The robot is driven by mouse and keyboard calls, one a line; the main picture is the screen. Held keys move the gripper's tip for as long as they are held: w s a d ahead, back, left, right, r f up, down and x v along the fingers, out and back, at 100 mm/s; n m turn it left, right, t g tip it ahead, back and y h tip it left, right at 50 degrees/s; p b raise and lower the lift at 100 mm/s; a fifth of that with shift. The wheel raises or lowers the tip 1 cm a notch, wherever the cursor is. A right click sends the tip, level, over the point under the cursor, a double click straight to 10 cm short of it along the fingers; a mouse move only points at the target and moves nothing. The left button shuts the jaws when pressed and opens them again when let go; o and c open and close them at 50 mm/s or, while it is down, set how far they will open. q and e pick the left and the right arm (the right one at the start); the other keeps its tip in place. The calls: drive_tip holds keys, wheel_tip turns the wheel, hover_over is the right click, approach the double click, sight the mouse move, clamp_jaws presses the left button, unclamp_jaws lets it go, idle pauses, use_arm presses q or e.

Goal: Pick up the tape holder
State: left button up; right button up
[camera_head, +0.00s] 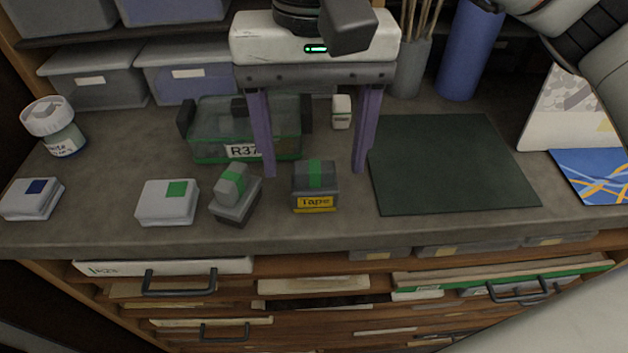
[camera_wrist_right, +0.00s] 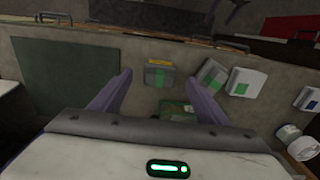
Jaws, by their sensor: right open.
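The tape holder (camera_head: 315,187) is a small grey box with a green strip on top and a yellow "Tape" label. It sits on the bench, near the front edge, at the middle of the head view. It also shows in the right wrist view (camera_wrist_right: 159,76), between the ends of the two fingers. My right gripper (camera_head: 315,173) comes in from the top with its purple fingers pointing at the holder. The fingers are wide apart, with nothing held. Whether they touch the holder is not clear; it looks clear of both. My left gripper is not in view.
Left of the holder are a grey block with a green band (camera_head: 236,194) and a white box with a green square (camera_head: 167,202). A clear green "R37" bin (camera_head: 222,150) stands behind. A dark green mat (camera_head: 450,165) lies bare at right. Drawers are below.

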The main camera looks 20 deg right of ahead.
sight(315, 166)
drive_tip(key=f, duration=0.4)
drive_tip(key=shift+w, duration=0.2)
drive_tip(key=shift+d, duration=0.1)
drive_tip(key=c, duration=1.2)
wheel_tip(315, 166, up, 10)
drive_tip(key=shift+r, duration=0.1)
drive_tip(key=o, duration=0.5)
drive_tip(key=c, duration=0.3)
